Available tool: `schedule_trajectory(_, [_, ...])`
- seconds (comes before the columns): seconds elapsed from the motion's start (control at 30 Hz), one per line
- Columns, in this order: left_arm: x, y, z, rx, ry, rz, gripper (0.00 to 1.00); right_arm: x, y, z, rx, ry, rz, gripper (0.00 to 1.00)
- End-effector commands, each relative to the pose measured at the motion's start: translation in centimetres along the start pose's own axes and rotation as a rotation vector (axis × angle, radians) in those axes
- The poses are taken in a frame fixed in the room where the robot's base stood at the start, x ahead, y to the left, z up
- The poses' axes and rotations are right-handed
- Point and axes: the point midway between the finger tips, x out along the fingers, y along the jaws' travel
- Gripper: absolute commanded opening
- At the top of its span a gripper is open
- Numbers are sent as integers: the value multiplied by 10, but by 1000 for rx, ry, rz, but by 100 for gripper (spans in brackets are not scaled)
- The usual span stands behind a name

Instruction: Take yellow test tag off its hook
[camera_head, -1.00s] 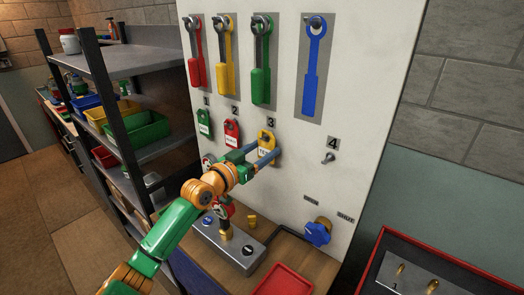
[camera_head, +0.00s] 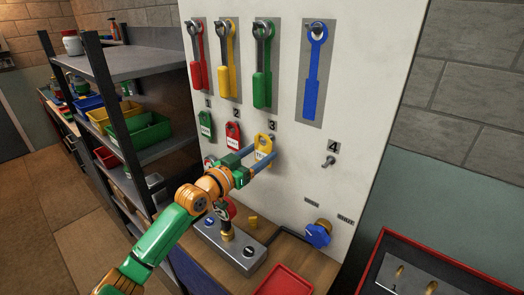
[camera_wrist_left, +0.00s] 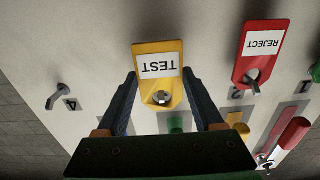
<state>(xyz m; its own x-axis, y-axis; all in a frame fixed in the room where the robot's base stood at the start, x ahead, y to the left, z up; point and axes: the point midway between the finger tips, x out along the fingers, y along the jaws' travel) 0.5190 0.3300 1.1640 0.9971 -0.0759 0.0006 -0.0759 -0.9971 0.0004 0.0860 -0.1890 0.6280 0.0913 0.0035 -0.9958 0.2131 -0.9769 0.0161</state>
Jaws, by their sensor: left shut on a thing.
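The yellow test tag (camera_head: 263,148) is at hook 3 on the white board. It shows upside down in the left wrist view (camera_wrist_left: 158,68), its TEST label readable. My left gripper (camera_head: 268,156) is shut on the tag, with one finger at each side of its narrow end. In the left wrist view the fingers (camera_wrist_left: 161,85) flank the tag, and the metal hook end (camera_wrist_left: 162,98) shows at the tag's hole. How far along the hook the tag sits is hard to tell. My right gripper is not in view.
A red REJECT tag (camera_head: 232,136) and a green tag (camera_head: 205,125) hang to the left. Empty hook 4 (camera_head: 329,162) is to the right. Coloured wrenches hang above. A grey box (camera_head: 243,252), blue knob (camera_head: 317,236) and red tray (camera_head: 284,281) are below.

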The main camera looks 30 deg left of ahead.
Motion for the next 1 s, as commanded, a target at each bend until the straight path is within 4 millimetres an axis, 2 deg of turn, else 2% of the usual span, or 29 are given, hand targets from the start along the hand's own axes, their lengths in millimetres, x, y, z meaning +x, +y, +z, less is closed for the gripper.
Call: schedule_trajectory(1.0, [-57,0,-3,0,-3,0,16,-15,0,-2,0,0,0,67])
